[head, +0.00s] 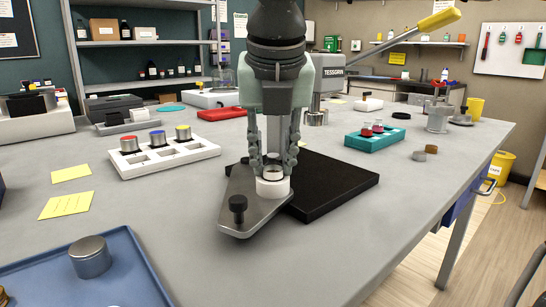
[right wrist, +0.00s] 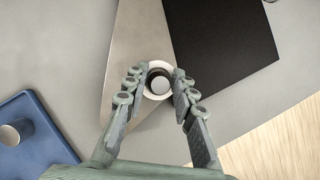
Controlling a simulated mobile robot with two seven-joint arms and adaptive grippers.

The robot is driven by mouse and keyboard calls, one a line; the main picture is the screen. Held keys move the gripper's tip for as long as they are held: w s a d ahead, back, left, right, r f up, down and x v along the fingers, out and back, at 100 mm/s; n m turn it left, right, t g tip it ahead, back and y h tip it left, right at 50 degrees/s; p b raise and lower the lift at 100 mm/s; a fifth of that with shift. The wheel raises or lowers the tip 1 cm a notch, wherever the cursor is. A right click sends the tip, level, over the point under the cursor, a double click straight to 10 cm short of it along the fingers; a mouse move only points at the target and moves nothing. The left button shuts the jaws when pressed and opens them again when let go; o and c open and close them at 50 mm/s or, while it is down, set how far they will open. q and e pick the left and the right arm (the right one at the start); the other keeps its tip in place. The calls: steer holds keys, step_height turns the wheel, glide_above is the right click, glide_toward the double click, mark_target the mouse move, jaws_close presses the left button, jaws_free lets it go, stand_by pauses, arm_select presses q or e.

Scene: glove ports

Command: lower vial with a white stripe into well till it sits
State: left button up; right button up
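The vial (head: 273,171) is a short, metal-rimmed cylinder between the fingertips of my right gripper (head: 273,166). It stands upright at the white, collar-like well (head: 273,188) on a wedge-shaped metal plate (head: 240,221). In the right wrist view the vial's round grey top (right wrist: 161,85) lies inside a pale ring, between the fingertips (right wrist: 159,76). The vial's lower part and its stripe cannot be made out, nor can its depth in the well. My left gripper is out of view.
A black knob (head: 238,206) rises from the plate's front. A black mat (head: 335,184) lies at the right. A white rack (head: 190,158) holds vials with coloured tops. A blue tray (head: 130,272) bears a metal can (head: 90,257). A teal rack (head: 377,138) and a lever press (head: 330,80) stand behind.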

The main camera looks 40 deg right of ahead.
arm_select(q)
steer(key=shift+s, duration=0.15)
arm_select(e)
steer(key=o, duration=0.3)
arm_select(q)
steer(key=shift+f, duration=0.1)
arm_select(e)
steer(key=shift+r, duration=0.2)
steer(key=shift+r+p, duration=0.25)
steer(key=shift+p, duration=0.1)
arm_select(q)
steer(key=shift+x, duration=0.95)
arm_select(e)
steer(key=v, duration=1.1)
steer(key=shift+s+a+r, duration=0.1)
steer(key=shift+s+r, duration=0.05)
steer(key=shift+r, duration=0.1)
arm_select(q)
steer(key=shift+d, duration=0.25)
